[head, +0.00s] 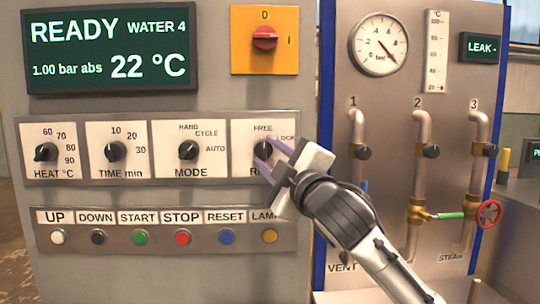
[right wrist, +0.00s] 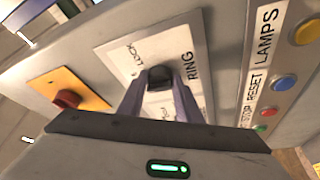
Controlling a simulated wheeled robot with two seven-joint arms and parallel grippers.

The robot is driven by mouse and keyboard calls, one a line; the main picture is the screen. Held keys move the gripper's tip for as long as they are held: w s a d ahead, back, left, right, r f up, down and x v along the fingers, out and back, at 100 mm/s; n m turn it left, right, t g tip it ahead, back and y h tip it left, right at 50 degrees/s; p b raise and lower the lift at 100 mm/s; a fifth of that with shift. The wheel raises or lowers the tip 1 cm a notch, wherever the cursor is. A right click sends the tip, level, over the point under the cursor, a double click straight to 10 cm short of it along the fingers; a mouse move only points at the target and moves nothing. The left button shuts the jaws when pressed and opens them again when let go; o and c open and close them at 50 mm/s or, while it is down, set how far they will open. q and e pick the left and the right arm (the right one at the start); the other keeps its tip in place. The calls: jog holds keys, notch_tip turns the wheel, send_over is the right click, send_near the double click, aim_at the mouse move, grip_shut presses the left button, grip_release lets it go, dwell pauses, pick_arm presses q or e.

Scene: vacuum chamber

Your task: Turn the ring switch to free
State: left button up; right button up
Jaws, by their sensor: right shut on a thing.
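The ring switch is a black knob (head: 264,149) on a white plate marked FREE and LOCK, at the right end of the dial row in the head view. Its plate (right wrist: 190,60) shows the word RING in the right wrist view. My right gripper (head: 268,156) has its purple-grey fingers at either side of the knob (right wrist: 160,78) and is shut on it. The fingers hide part of the plate, so the pointer's exact direction is hard to tell. My left gripper is not in view.
HEAT (head: 46,152), TIME (head: 115,151) and MODE (head: 188,150) knobs sit to the left. Coloured buttons, including the yellow LAMPS button (head: 270,236), run below. A red switch on a yellow plate (head: 265,60) is above. Pipes with valves (head: 415,130) stand right.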

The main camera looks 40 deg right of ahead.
jog(key=o, duration=1)
jog(key=shift+o, duration=0.2)
jog(key=b+v, duration=0.8)
jog(key=v, duration=0.2)
jog(key=shift+s, duration=0.15)
